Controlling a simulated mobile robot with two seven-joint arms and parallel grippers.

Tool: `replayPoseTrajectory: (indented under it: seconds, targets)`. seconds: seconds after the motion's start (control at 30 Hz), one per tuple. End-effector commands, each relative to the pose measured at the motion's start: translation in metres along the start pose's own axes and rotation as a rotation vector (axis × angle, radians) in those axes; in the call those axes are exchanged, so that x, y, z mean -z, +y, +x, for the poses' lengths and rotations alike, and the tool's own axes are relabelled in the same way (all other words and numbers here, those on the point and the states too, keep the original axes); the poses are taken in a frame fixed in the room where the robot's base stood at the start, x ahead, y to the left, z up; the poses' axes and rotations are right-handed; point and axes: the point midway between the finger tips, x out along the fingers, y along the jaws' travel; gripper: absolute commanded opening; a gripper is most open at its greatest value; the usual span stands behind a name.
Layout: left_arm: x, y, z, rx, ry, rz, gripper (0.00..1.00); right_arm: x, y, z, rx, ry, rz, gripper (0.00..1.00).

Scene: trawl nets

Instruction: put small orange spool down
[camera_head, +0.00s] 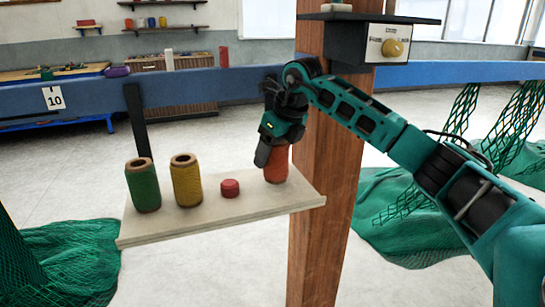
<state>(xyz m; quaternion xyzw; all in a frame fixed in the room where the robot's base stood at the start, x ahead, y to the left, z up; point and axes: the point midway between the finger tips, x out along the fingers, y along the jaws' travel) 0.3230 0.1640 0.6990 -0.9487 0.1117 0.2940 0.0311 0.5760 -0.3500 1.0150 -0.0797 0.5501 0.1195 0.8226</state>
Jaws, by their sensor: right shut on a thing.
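The small orange spool (276,166) stands upright at the right end of a pale shelf board (215,217). My right gripper (270,150) reaches down over the spool from above and is shut on it. The fingers hide the spool's top and left side. The spool's base appears to be at the board's surface, but I cannot tell whether it bears on it. My left gripper does not show.
A green spool (143,187), a yellow spool (186,181) and a red cap-like piece (230,188) stand on the board left of the orange spool. A wooden post (334,200) rises close to the board's right end. Green nets (70,262) hang around.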

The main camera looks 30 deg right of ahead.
Motion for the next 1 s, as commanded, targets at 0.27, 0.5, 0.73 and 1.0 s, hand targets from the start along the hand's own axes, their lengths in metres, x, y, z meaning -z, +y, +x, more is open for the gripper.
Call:
replayPoseTrajectory:
  seconds: [0.27,0.5,0.73,1.0]
  targets:
    - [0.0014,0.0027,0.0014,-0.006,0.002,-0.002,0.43,0.0052,-0.0002,0.0123,0.000,-0.003,0.000,0.32]
    - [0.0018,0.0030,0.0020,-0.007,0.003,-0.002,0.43,0.0068,-0.0002,0.0155,0.000,-0.002,0.000,0.70]
    - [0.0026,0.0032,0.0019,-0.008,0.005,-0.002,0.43,0.0068,-0.0002,0.0155,0.000,-0.001,0.000,0.92]
    - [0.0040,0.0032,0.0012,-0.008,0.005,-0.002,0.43,0.0055,-0.0001,0.0127,0.000,-0.002,0.000,0.92]
